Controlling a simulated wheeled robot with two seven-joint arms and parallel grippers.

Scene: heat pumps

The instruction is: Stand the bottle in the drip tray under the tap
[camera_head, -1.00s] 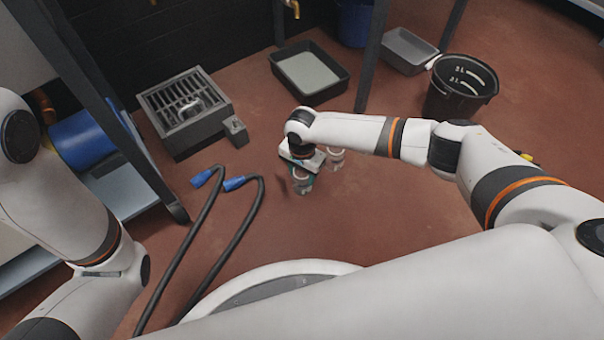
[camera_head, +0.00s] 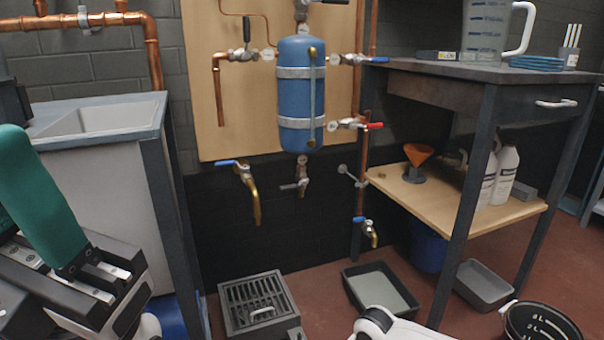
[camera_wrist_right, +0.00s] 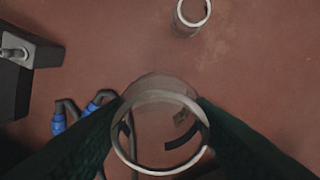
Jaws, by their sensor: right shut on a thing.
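A clear, open-topped round vessel, apparently the bottle (camera_wrist_right: 160,97), is between the two green fingers of my right gripper (camera_wrist_right: 160,125) in the right wrist view. The gripper is shut on it; its rim faces the camera. In the head view only part of my right arm shows at the bottom, and its gripper is out of frame. The black drip tray (camera_head: 353,295), grey inside, lies on the floor under a tap (camera_head: 368,232) with a blue handle. My left gripper (camera_head: 42,190) shows one green finger at the left edge; its opening is unclear.
Another clear vessel (camera_wrist_right: 192,12) stands on the floor in the wrist view. A floor drain grate (camera_head: 260,308) lies left of the tray. A table leg (camera_head: 465,200), grey bin (camera_head: 484,286) and black bucket (camera_head: 541,325) are to its right. White bottles (camera_head: 503,175) stand on the shelf.

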